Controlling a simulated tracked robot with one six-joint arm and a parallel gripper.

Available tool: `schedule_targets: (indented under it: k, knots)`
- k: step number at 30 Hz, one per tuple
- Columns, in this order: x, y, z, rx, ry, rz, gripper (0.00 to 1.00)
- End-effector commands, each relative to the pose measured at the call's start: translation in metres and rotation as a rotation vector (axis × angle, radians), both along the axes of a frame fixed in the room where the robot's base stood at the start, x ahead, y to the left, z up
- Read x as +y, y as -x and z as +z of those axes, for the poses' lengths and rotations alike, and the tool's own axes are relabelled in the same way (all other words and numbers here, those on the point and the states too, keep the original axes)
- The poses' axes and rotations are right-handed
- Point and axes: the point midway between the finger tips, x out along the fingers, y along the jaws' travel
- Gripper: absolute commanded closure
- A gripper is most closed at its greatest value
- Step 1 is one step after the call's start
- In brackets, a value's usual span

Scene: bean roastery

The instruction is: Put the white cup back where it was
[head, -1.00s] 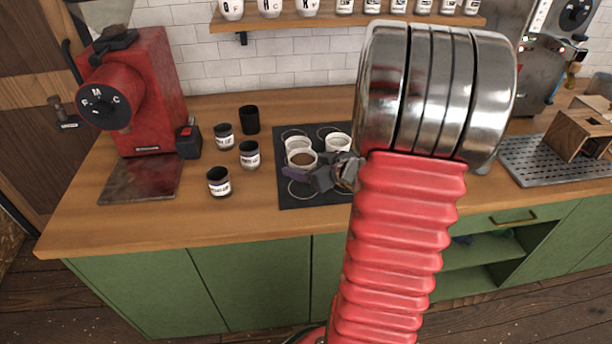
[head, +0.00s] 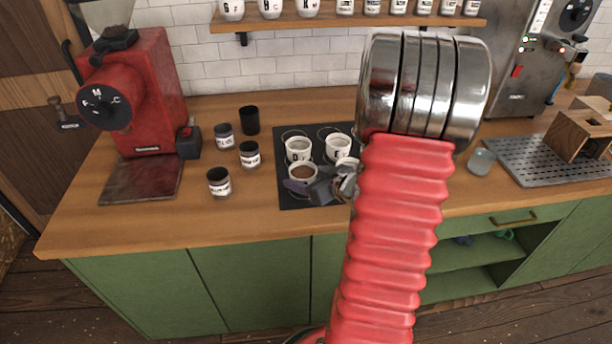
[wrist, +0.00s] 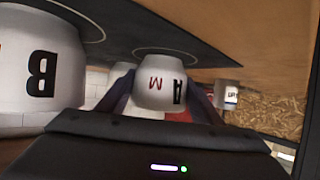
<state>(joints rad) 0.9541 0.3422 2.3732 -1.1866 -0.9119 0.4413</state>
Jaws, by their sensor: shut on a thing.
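The white cup (head: 302,173) with brown contents is at the front left of the dark mat (head: 284,203). My gripper (head: 313,186) is shut on it, reaching from the right. In the wrist view, which looks upside down, the cup (wrist: 160,83) carries the letters M and A and sits between both fingers. Its base is at a ring marking on the mat, upright; I cannot tell whether it touches. Two more white cups, one at back left (head: 298,148) and one at back right (head: 338,147), stand on the mat. A cup lettered B (wrist: 40,70) is close beside my gripper.
Labelled dark jars (head: 218,181) and a black cup (head: 249,120) stand left of the mat. A red grinder (head: 135,95) is farther left. A glass (head: 481,161) and a metal drip tray (head: 540,172) are at right. The counter front is clear.

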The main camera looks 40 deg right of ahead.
Motion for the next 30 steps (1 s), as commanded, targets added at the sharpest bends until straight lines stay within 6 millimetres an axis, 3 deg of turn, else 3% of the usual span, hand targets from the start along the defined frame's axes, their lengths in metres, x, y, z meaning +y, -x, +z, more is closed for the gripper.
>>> schedule_targets:
  k: [7,8,15,25,30]
  knots:
    - [0.000,0.000,-0.001,-0.001,0.001,0.000,0.79]
    - [0.000,0.000,-0.001,0.000,0.001,0.000,0.39]
    - [0.000,0.000,-0.001,0.000,0.001,0.000,0.22]
    - [0.000,0.000,0.001,0.000,0.001,0.000,0.22]
    - [-0.001,0.012,0.007,-0.001,0.003,-0.003,0.22]
